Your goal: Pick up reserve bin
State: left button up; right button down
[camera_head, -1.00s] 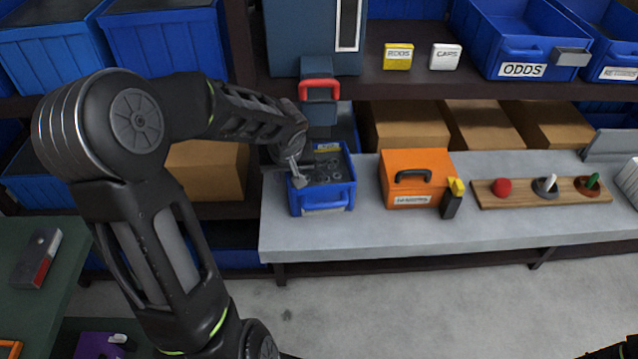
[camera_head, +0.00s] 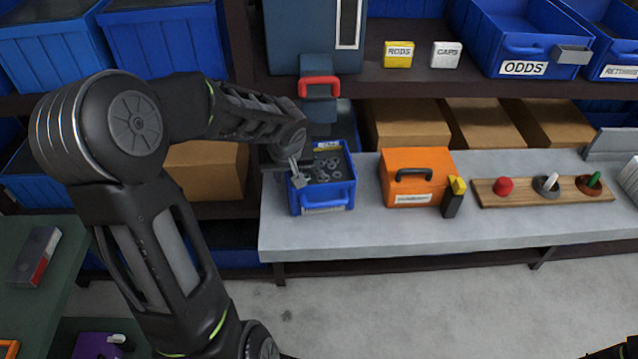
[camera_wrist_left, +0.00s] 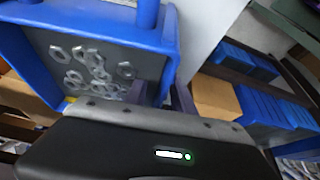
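A small blue open bin (camera_head: 322,199) stands upright on the grey bench, with several metal nuts and rings in it. It is likely the reserve bin; its label is too small to read. My left gripper (camera_head: 294,172) is at the bin's left wall in the head view. In the left wrist view, the bin (camera_wrist_left: 95,25) fills the upper left, and the gripper (camera_wrist_left: 160,95) has one finger inside the wall and one outside. I cannot tell whether the fingers press on the wall.
On the bench (camera_head: 400,232), an orange case (camera_head: 415,180) stands right of the bin, then a wooden board (camera_head: 540,192) with pegs. A dark blue device with a red handle (camera_head: 319,88) is behind the bin. Shelves with blue bins (camera_head: 165,45) and cardboard boxes (camera_head: 405,122) stand behind.

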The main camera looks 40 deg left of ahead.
pick_arm(q)
jog(key=shift+c, duration=0.4)
grip_shut()
dwell(1.4)
